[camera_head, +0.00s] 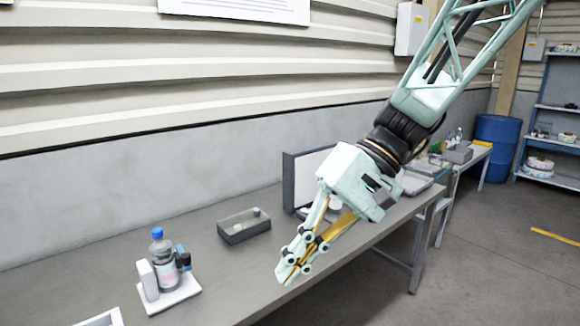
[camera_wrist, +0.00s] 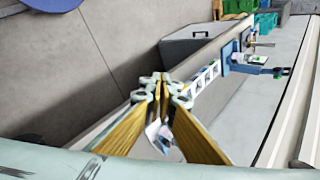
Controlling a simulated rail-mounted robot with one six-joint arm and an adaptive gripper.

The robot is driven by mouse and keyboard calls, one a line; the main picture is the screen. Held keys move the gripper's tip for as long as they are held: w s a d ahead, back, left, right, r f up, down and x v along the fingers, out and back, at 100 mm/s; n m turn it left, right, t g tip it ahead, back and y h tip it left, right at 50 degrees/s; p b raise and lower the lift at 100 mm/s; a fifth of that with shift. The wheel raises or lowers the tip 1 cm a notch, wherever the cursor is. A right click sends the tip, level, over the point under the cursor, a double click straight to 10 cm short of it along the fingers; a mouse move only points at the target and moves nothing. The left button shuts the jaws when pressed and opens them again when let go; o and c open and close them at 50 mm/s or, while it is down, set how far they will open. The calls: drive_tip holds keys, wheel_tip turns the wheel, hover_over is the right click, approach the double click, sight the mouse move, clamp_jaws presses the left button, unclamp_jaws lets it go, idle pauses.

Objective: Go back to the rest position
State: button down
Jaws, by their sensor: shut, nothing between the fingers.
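My gripper (camera_head: 287,277) is shut and empty. In the head view it points down and to the left, above the front edge of the grey workbench (camera_head: 205,290). In the wrist view my gripper (camera_wrist: 161,77) has its fingertips together, with the bench top and floor seen beyond them. My arm comes in from the upper right of the head view. The gripper and arm hide part of the bench and of what stands behind them.
A white tray (camera_head: 172,296) holds a blue-capped bottle (camera_head: 159,254). A blue drum (camera_head: 497,148) and shelves (camera_head: 556,116) stand far right. Floor at right is clear.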

drive_tip(key=s+d+r+m+t+h, duration=0.1)
drive_tip(key=s+d+r+t+h, duration=0.1)
drive_tip(key=s+d, duration=0.7)
drive_tip(key=s+d+r+m+t+h, duration=0.1)
drive_tip(key=s+d+t+h, duration=0.4)
drive_tip(key=s+d, duration=0.5)
drive_tip(key=shift+d+r+h, duration=0.3)
drive_tip(key=shift+d+r, duration=0.1)
drive_tip(key=shift+d, duration=0.65)
